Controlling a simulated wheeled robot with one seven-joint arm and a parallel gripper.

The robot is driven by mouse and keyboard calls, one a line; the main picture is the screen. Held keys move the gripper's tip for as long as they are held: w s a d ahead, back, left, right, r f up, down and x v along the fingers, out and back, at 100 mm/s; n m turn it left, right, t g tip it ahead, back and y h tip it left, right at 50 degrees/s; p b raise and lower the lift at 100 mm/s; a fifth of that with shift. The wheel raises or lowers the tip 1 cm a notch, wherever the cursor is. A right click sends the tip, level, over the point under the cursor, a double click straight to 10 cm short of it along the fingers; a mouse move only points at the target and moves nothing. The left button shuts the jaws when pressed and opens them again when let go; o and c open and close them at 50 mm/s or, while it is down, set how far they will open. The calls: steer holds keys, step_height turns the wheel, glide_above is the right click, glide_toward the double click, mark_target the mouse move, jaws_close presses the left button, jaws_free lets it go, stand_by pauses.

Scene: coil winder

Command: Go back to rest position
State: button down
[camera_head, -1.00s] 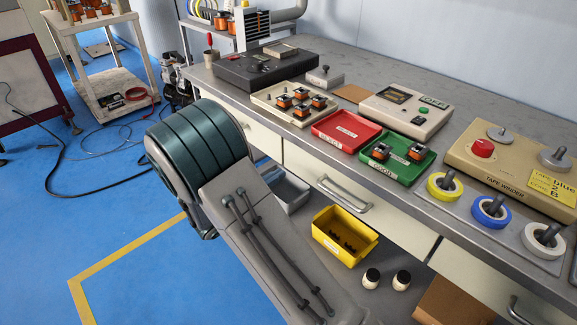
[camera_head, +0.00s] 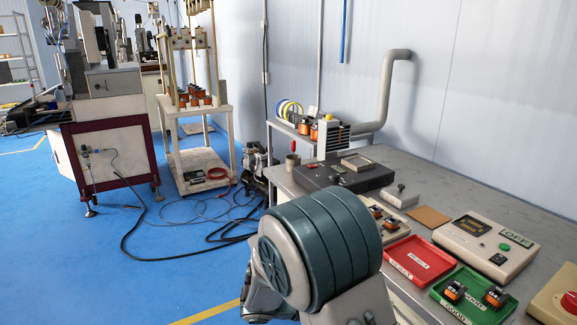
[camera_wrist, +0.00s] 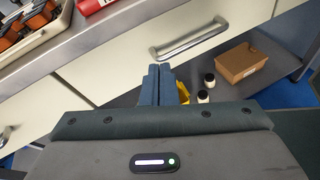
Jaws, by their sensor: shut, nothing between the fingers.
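My gripper (camera_wrist: 160,86) shows in the wrist view with its two dark blue fingers pressed together and nothing between them. It points toward the cream drawer fronts (camera_wrist: 125,75) below the workbench, apart from the metal drawer handle (camera_wrist: 189,40). In the head view my arm stands in front of the bench's left part; my gripper itself is out of that picture. The bench (camera_head: 460,199) holds a red tray (camera_head: 418,259), empty, and a green tray (camera_head: 478,301) with two orange-and-black coils.
A lower shelf bears a cardboard box (camera_wrist: 241,63), two small white bottles and a partly hidden yellow bin (camera_wrist: 183,92). A white cart (camera_head: 199,159) and a maroon-framed machine (camera_head: 110,150) stand at the left. Cables cross the blue floor; open floor lies in front.

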steer(key=s+d+r+m+g+y+p, duration=0.45)
steer(key=s+r+m+y+p, duration=0.25)
steer(key=s+r+m, duration=0.3)
steer(key=s+a+r+m+t+y+p, duration=0.1)
steer(key=s+r+m+t+y+p, duration=0.1)
steer(key=r, duration=0.5)
steer(key=s+a+r+m+t+y+p, duration=0.2)
steer(key=s+r+m+y+p, duration=0.1)
steer(key=r+m+y+p, duration=0.2)
steer(key=shift+s+r+m+p, duration=0.25)
steer(key=shift+r+m+p, duration=0.25)
steer(key=shift+r+p, duration=0.35)
steer(key=shift+r+t, duration=0.1)
steer(key=shift+t, duration=0.15)
